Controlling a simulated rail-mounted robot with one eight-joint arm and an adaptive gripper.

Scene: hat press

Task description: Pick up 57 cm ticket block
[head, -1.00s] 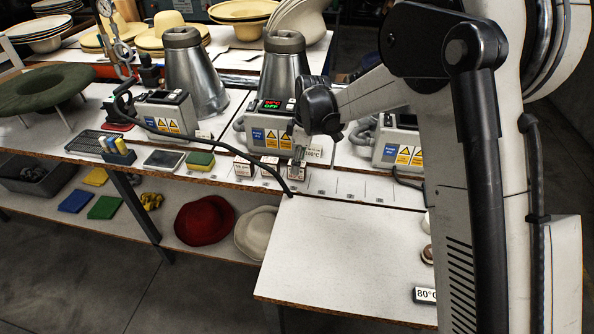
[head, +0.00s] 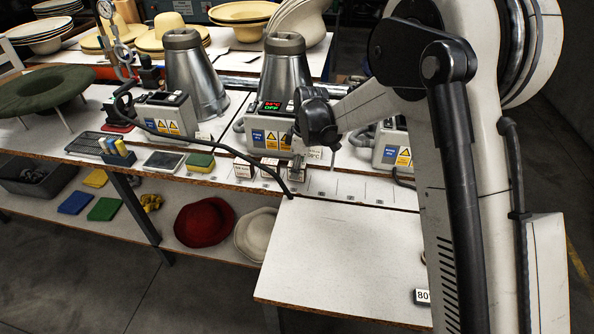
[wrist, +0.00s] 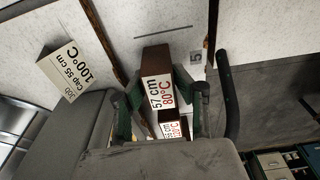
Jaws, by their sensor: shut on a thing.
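The 57 cm ticket block (wrist: 157,90), brown with a white face reading "57 cm 80°C", sits between my gripper's fingers in the wrist view. My gripper (wrist: 155,97) is shut on it, one green-padded finger on each side. In the head view my gripper (head: 298,158) is low over the bench's front strip; its own wrist partly hides the fingertips. Another ticket block (wrist: 173,129) with red "100°C" print shows just below the held one in the wrist view. Whether the held block touches the bench is unclear.
Other ticket blocks (head: 268,172) stand left of my gripper. A control box (head: 266,132) with a lit display and a metal cone (head: 287,72) stand behind. A black hose (head: 215,150) crosses the bench. A "Cap 55 cm 100°C" card (wrist: 68,72) is nearby. The white board (head: 340,255) in front is mostly clear.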

